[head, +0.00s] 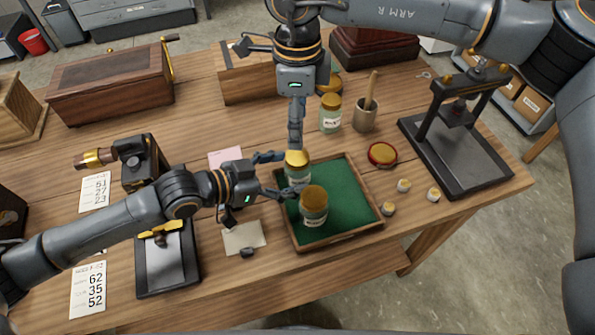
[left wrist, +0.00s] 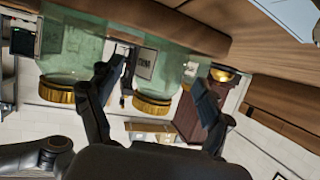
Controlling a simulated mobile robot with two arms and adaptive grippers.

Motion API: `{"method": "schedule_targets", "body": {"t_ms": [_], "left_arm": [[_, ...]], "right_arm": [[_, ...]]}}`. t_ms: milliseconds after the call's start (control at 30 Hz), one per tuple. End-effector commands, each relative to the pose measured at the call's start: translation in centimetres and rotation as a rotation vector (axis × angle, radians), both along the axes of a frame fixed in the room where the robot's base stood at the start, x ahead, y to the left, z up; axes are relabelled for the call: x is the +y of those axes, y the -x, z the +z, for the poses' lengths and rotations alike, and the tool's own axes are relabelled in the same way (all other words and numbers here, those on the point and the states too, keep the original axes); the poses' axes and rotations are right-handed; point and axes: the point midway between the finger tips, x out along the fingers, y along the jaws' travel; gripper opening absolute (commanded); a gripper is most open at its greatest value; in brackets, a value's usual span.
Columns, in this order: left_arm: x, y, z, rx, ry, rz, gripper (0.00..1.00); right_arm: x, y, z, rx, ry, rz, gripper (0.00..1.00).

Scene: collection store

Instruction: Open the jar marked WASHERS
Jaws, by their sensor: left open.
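Two glass jars with gold lids stand upright on the green-lined tray (head: 350,215). The rear jar (head: 298,179) also shows in the left wrist view (left wrist: 146,65); the front jar is (head: 314,207). Their labels are too small to read, so I cannot tell which says WASHERS. My left gripper (head: 277,174) is open, its fingers on either side of the rear jar in the left wrist view, with no clear contact. My right gripper (head: 296,143) points down right above the rear jar's lid (head: 297,157); I cannot tell whether it touches the lid or how its fingers stand.
Another labelled jar (head: 330,118) and a cup with a wooden tool (head: 365,117) stand behind the tray. A red-rimmed round dish (head: 382,154), several small pots (head: 404,185) and a black press (head: 455,140) are on the right. A paper card (head: 244,238) lies left of the tray.

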Motion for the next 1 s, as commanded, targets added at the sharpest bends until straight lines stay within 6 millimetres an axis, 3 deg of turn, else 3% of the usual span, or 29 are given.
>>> {"method": "schedule_targets", "body": {"t_ms": [200, 533, 900, 1000], "left_arm": [[-1.6, -1.0, -0.7, -0.001, 0.000, 0.000, 0.79], [-1.7, -1.1, -0.9, -0.001, -0.002, 0.001, 0.79], [-1.7, -1.0, -0.9, -0.001, -0.002, 0.001, 0.04], [-1.7, -1.0, -0.9, -0.001, -0.002, 0.001, 0.00]], "right_arm": [[0.0, 0.0, 0.0, 0.000, 0.000, 0.000, 0.63], [0.0, 0.0, 0.0, 0.000, 0.000, 0.000, 0.63], [0.0, 0.0, 0.0, 0.000, 0.000, 0.000, 0.63], [0.0, 0.0, 0.0, 0.000, 0.000, -0.001, 0.63]]}}
